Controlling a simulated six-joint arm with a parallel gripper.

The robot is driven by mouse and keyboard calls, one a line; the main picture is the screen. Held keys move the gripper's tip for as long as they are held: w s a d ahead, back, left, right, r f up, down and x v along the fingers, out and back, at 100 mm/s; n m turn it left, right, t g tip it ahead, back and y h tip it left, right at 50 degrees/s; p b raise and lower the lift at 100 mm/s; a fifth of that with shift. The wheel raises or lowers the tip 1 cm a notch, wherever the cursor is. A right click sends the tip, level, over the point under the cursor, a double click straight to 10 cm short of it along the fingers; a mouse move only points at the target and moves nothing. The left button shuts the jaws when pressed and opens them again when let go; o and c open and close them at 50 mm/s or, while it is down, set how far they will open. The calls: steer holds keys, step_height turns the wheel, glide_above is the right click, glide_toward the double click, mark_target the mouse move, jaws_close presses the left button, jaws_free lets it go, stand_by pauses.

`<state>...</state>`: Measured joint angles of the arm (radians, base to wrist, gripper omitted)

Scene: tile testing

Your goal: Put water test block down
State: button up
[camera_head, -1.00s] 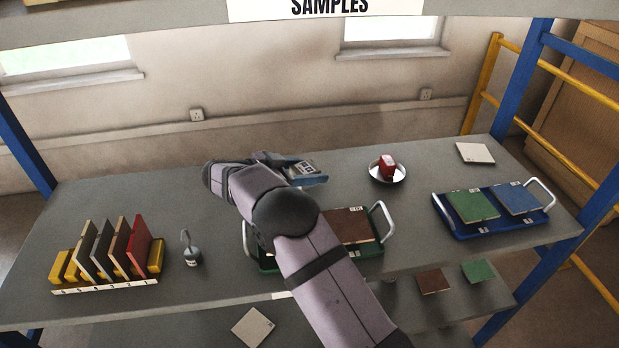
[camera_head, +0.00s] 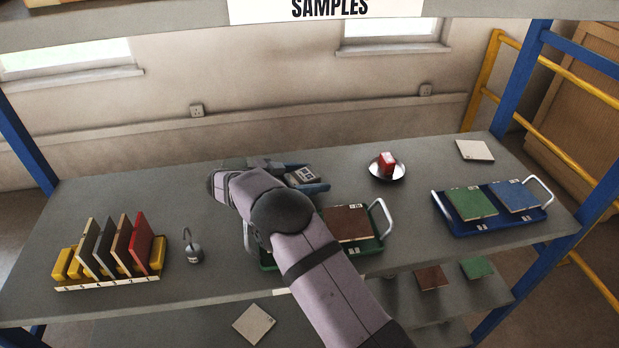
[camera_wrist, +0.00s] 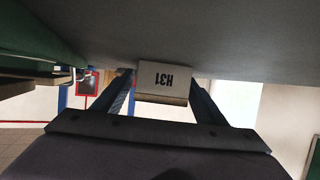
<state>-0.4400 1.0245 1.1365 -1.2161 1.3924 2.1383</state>
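My gripper (camera_wrist: 162,98) is shut on a small block (camera_wrist: 164,80) with a pale face marked H31, upside down in the wrist view. I take it to be the water test block. The blue fingers lie on both sides of it. In the head view the block (camera_head: 302,175) shows partly, with a grey and white top, beside a blue finger of my gripper (camera_head: 290,177). It is behind the green tray (camera_head: 372,246), over the grey tabletop. I cannot tell whether its underside touches the surface. My arm hides part of the gripper and tray.
A red block (camera_head: 387,162) sits in a round metal dish (camera_head: 372,174) to the right. A brown tile (camera_head: 347,223) lies in the green tray. A blue tray (camera_head: 470,231) holds green and blue tiles. A tile rack (camera_head: 105,283) and a hooked weight (camera_head: 194,252) stand left.

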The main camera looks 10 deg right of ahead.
steer(key=shift+r, duration=0.2)
steer(key=shift+a, duration=0.2)
steer(key=b+v, duration=0.5)
steer(key=v, duration=0.5)
steer(key=shift+a+r, duration=0.1)
steer(key=shift+a, duration=0.15)
steer(key=shift+s+a+r, duration=0.3)
steer(key=shift+a, duration=0.1)
